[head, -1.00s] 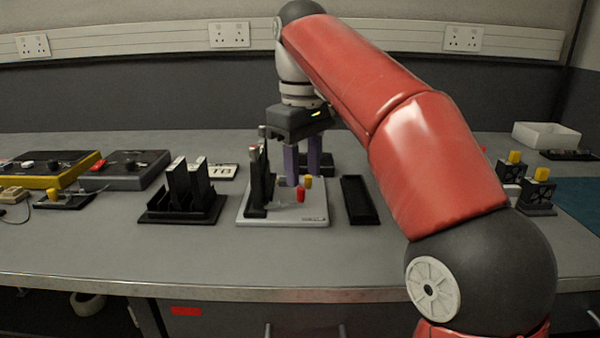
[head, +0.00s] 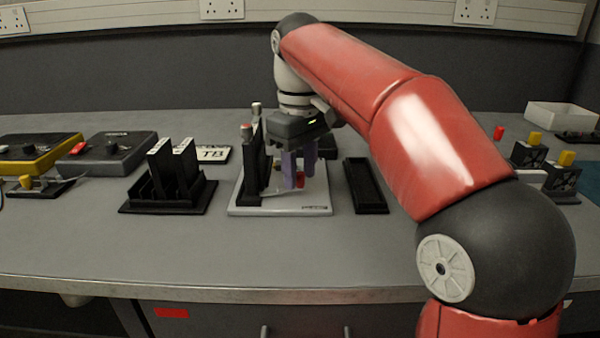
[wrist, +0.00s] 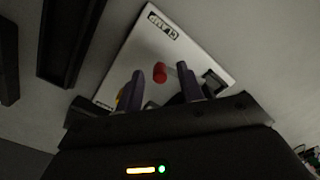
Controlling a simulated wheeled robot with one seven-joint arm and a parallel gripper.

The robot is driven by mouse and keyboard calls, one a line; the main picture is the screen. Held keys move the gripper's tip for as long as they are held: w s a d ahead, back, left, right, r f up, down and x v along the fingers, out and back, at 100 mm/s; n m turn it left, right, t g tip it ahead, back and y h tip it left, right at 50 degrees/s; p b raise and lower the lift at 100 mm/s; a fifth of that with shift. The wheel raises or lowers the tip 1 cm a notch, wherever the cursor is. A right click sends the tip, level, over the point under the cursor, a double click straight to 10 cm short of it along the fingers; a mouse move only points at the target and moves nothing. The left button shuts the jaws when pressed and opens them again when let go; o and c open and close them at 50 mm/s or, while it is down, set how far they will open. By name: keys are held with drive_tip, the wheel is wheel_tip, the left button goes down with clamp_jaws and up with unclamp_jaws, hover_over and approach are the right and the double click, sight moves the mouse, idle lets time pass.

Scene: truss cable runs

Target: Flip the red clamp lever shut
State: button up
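The clamp's red lever end (head: 299,180) stands above a pale board (head: 285,210), partly hidden by my gripper's fingers. In the wrist view the red end (wrist: 160,73) appears between the two purple fingertips, and the board (wrist: 150,45) shows a "CLAMP" label. My gripper (head: 298,166) is pointed down over the board. Its fingers are apart, with a clear gap, and nothing is visibly gripped. I cannot tell whether either finger touches the red end. A bit of yellow (wrist: 121,94) is mostly hidden behind the left finger in the wrist view.
A tall black block (head: 254,165) stands on the board's left side, close to my fingers. A black tray (head: 365,187) lies right of the board, and a black slotted holder (head: 170,190) stands to the left. The front strip of bench (head: 230,255) is clear.

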drive_tip(key=shift+f, duration=0.15)
clamp_jaws()
drive_tip(key=shift+s+r+m+p, duration=0.2)
drive_tip(key=shift+r+m+p, duration=0.05)
drive_tip(key=shift+m+p, duration=0.4)
drive_tip(key=shift+s+f+m+p, duration=0.1)
drive_tip(key=shift+s+m+p, duration=0.1)
drive_tip(key=shift+m+p, duration=0.35)
drive_tip(key=shift+f+m, duration=0.15)
drive_tip(key=shift+m, duration=0.15)
unclamp_jaws()
